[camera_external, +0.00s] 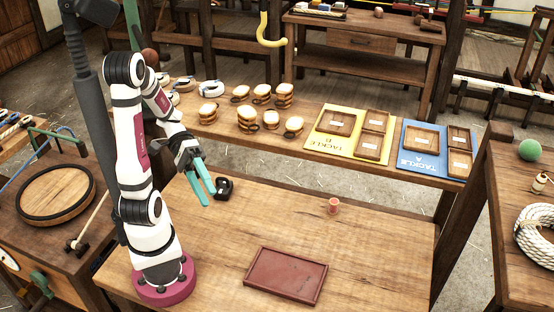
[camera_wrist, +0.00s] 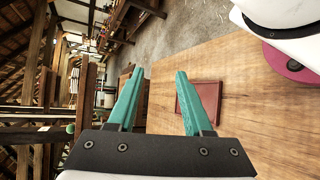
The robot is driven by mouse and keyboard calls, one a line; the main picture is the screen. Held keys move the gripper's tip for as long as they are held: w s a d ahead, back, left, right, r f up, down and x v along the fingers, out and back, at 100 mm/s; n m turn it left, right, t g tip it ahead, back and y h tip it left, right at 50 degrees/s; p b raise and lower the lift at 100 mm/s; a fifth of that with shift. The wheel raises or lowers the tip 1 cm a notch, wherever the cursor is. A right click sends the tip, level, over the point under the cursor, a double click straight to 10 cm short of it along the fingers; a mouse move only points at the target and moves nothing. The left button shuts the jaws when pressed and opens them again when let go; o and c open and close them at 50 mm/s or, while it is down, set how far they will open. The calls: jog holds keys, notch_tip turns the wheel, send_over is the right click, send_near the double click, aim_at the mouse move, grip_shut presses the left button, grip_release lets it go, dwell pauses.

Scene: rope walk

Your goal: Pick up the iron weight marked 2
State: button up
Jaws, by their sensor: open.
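My gripper (camera_external: 209,197) is open, its teal fingers reaching down over the left part of the near wooden table. They also show spread apart and empty in the wrist view (camera_wrist: 159,73). A small black object (camera_external: 225,187) appears just right of the fingertips in the external view. It may be an iron weight, but no number is readable and I cannot tell whether it touches the fingers. It cannot be made out in the wrist view. No mark 2 can be read anywhere.
A dark red tray (camera_external: 285,276) lies at the front of the table (camera_external: 385,250). A small reddish cup-like object (camera_external: 333,205) stands behind it. The back bench holds several pulley blocks (camera_external: 247,119), a yellow board (camera_external: 325,145) and a blue board (camera_external: 421,163). The table's right side is clear.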

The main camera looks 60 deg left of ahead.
jog(key=w+a+n+t, duration=0.5)
jog(key=a+n+t, duration=0.1)
jog(key=n+t, duration=0.1)
jog(key=n+t+y, duration=0.6)
jog(key=n+y, duration=0.3)
jog(key=n, duration=0.7)
send_over(223, 185)
jog(key=s+d, duration=0.4)
jog(key=d, duration=0.1)
notch_tip(223, 185, down, 8)
jog(key=a+f+n+y, duration=0.1)
jog(key=a+f+n, duration=0.1)
jog(key=f, duration=0.1)
jog(key=s+a+f+n+y, duration=0.1)
jog(key=a+f+n+y, duration=0.1)
jog(key=f+n, duration=0.1)
jog(key=s+a+f+n+g+y, duration=0.1)
jog(key=f+n, duration=0.1)
jog(key=f, duration=0.3)
jog(key=shift+a+f+n, duration=0.2)
jog(key=shift+a+n, duration=0.1)
jog(key=shift+a, duration=0.1)
jog(key=shift+w+f, duration=0.9)
jog(key=shift+w, duration=0.15)
jog(key=shift+w+f, duration=0.15)
jog(key=shift+w, duration=0.25)
grip_shut()
